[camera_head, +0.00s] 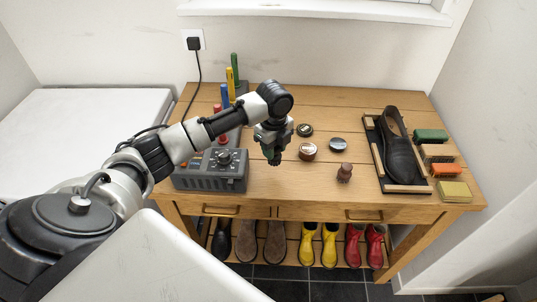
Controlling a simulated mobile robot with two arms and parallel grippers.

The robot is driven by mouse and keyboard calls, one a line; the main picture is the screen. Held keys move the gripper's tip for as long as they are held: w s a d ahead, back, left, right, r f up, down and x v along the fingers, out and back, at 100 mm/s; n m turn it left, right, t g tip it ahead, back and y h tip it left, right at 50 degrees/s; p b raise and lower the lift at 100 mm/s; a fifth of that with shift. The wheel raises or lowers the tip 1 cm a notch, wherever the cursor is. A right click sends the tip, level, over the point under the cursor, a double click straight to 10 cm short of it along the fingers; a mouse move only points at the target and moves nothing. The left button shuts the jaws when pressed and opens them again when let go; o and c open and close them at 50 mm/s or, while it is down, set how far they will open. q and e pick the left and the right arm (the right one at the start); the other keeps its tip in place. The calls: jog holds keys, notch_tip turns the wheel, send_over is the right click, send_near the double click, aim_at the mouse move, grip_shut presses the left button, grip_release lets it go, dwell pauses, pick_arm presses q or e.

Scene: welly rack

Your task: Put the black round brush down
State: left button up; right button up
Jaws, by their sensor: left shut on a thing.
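My left gripper (272,157) points down above the middle of the wooden bench, to the left of the polish tins. It is shut on a small dark thing, taken to be the black round brush (273,156); the fingers hide most of it and its shape is not clear. I cannot tell how far its lower end is from the bench top (300,190). My right gripper is not in view.
Several round tins (308,151) stand right of my gripper, with a brown round brush (344,173) nearer the front. A grey device (212,171) stands left. A black shoe (398,150) and coloured blocks (431,135) are at the right. Boots (329,245) stand below.

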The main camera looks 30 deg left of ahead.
pick_arm(q)
jog(key=shift+s+a+f, duration=0.2)
jog(key=shift+a+f, duration=0.25)
jog(key=shift+a, duration=0.1)
jog(key=shift+f+p, duration=0.45)
jog(key=shift+f, duration=1.55)
jog(key=shift+f, duration=0.1)
jog(key=o, duration=0.8)
notch_tip(320, 180, up, 12)
jog(key=shift+r+b, duration=0.15)
jog(key=shift+b, duration=0.45)
